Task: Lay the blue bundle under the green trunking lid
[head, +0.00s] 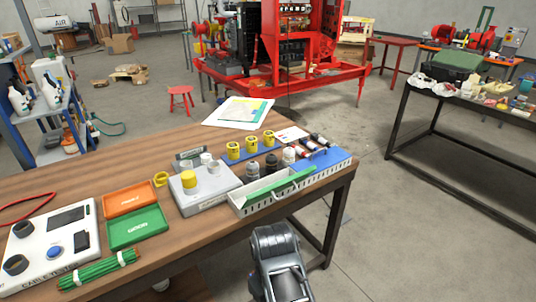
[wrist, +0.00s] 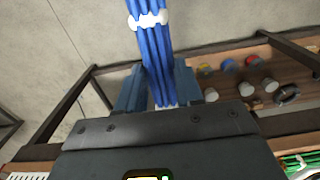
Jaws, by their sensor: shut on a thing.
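The blue bundle (wrist: 152,45), several blue cables tied with a white band, is gripped in the wrist view and runs up out of that picture. My gripper (wrist: 160,88) is shut on it, with one finger on each side. In the head view my arm is at the bottom middle; the bundle and fingers are not visible there. The green trunking lid (head: 278,187) lies slantwise along the white slotted trunking (head: 290,200) at the bench's front right edge. A blue cover (head: 328,160) is at the trunking's right end. The space under the green lid is hidden.
A green cable bundle (head: 97,270), green tray (head: 138,228), orange tray (head: 131,199) and cable tester (head: 52,245) are left. Floor right of the bench is clear.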

